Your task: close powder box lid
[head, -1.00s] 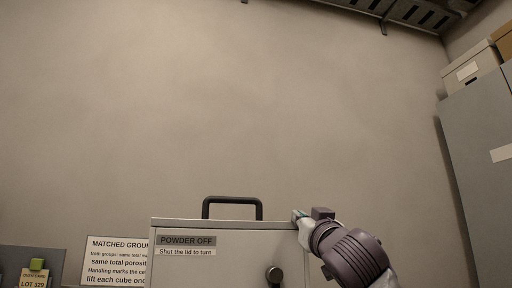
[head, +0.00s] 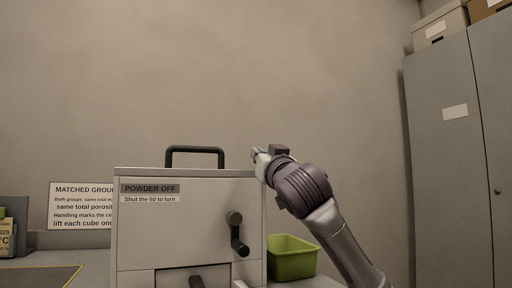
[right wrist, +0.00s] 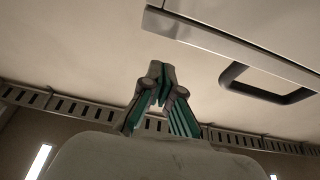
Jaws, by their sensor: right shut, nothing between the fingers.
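The powder box (head: 190,225) is a pale cabinet with a "POWDER OFF" label (head: 150,188) and a line telling to shut the lid. Its lid (head: 140,172) shows edge-on along the top, with a dark handle (head: 195,150) on it. A black crank (head: 237,232) is on the front. My right gripper (head: 257,153) is at the top right corner of the box, beside the lid's right end; contact cannot be told. In the right wrist view its fingers (right wrist: 157,75) are shut and empty, with the lid edge (right wrist: 235,45) and handle (right wrist: 268,85) to the right. My left gripper is out of view.
A green bin (head: 291,258) stands right of the box, below my right arm. A grey cabinet (head: 445,160) stands at the right. A "MATCHED GROUPS" sign (head: 80,206) is behind at the left. The wall above is clear.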

